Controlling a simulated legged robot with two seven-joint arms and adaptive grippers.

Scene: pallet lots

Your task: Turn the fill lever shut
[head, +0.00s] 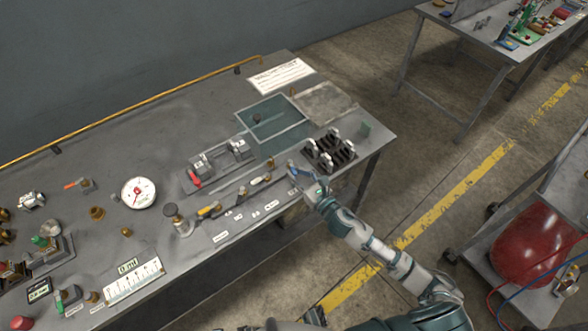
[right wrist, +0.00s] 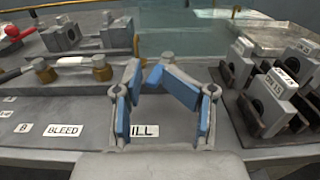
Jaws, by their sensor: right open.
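My right gripper (head: 296,172), with blue finger pads, is open at the right end of the valve row on the bench. In the right wrist view its fingertips (right wrist: 146,74) lean toward each other, with nothing seen held between them. A white label (right wrist: 145,130) reading "ILL", its first letter hidden by the left finger, lies below the fingers. The fill lever itself cannot be made out and may be behind the fingers. To the left are a "BLEED" label (right wrist: 62,130) and a brass fitting (right wrist: 101,68) on a pipe.
A glass-walled tank (head: 273,143) stands behind the gripper. A dark rack with white-tagged blocks (head: 330,151) is close on its right. A red-handled clamp (head: 194,181) and a round gauge (head: 139,193) are farther left. A cart with a red vessel (head: 530,240) stands right.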

